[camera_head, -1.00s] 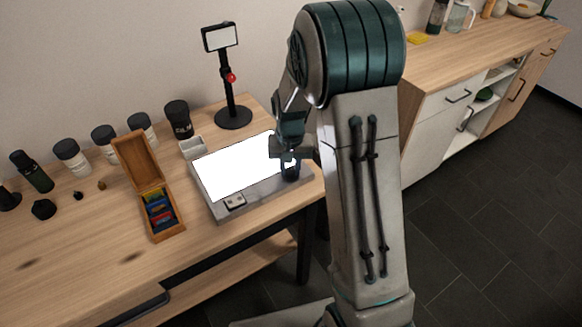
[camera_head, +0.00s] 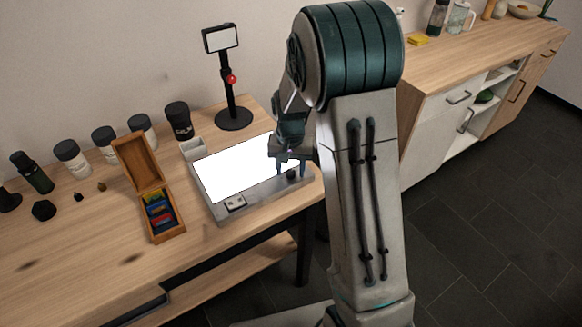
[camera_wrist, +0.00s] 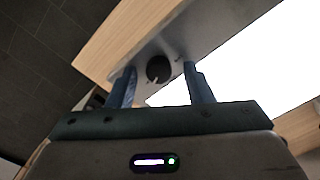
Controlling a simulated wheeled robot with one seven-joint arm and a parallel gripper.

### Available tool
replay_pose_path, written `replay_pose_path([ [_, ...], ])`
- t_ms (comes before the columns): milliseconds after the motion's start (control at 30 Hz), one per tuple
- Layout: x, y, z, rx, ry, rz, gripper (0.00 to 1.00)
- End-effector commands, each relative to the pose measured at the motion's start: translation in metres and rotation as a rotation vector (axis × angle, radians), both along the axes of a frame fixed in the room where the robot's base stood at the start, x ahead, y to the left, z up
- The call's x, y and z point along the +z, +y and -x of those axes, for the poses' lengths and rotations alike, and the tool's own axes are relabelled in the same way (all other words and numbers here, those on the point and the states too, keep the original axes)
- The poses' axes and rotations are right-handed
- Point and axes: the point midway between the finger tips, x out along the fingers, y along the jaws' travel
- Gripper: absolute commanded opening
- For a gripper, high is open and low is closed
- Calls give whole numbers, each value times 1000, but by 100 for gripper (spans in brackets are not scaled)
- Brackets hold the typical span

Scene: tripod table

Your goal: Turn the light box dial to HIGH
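The light box (camera_head: 262,197) lies on the wooden table with its white panel brightly lit. Its black dial (camera_wrist: 159,69) sits on the grey front strip and shows a pale pointer mark near its lower edge in the wrist view. In the head view the dial (camera_head: 292,174) is at the right end of the strip. The labels around it are too small to read. My gripper (camera_wrist: 160,80) is open, with one blue finger on each side of the dial in the picture. The fingers look apart from the dial, and nothing is held.
A small switch panel (camera_head: 235,202) is at the strip's left end. An open wooden box (camera_head: 172,234) with coloured pieces stands left of the light box. A black stand (camera_head: 233,117) with a small screen is behind it. Several dark-capped jars line the back.

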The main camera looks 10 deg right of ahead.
Motion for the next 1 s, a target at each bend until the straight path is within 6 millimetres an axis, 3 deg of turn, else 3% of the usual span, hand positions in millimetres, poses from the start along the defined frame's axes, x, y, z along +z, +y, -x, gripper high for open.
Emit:
replay_pose_path([
  [267,9,0,1,1,2,0,47],
  [700,103,0,0,1,-3,0,47],
  [1000,136,0,0,0,0,0,47],
])
